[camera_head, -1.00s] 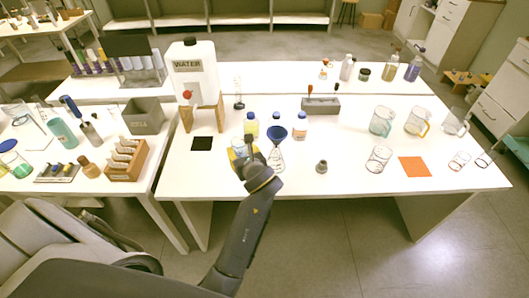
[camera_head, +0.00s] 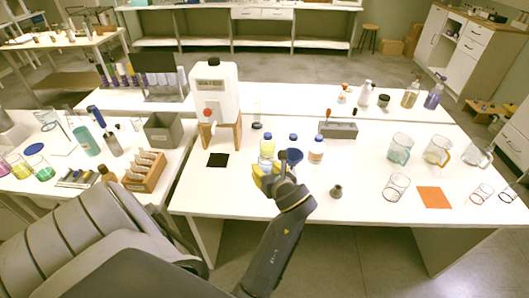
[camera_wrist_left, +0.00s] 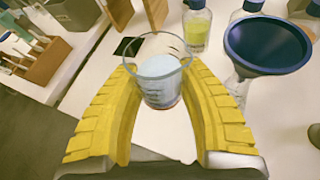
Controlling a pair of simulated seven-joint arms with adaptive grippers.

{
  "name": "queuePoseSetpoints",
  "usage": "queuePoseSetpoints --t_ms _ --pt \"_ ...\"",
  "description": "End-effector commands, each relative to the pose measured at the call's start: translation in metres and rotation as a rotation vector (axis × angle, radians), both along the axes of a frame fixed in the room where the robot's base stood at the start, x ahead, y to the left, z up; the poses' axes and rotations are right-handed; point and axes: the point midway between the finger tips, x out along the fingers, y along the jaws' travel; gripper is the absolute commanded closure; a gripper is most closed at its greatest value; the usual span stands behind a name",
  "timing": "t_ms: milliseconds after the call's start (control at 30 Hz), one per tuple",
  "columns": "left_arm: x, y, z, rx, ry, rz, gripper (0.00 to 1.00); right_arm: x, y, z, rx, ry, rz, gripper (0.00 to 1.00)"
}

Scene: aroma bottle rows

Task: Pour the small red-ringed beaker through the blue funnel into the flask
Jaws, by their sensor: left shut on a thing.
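My left gripper (camera_head: 268,178) is shut on a small clear beaker (camera_wrist_left: 160,72). In the left wrist view the beaker stands roughly upright between the yellow fingers and holds pale liquid. The funnel sits over a clear glass flask (camera_wrist_left: 241,90), only partly visible; in the head view my gripper largely covers the flask. My right gripper is not in view.
A water tank (camera_head: 215,90) is at the back left, a grey stopper (camera_head: 336,191) to the right. An orange mat (camera_head: 435,198) and several beakers stand farther right. The front edge is mostly clear.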

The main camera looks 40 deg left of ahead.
Motion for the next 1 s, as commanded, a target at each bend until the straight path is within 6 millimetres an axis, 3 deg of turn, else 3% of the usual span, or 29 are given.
queuePoseSetpoints --t_ms 1000 --pt "0.009 -0.004 0.023 0.061 0.142 -0.001 0.91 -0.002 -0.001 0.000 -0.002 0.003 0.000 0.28"
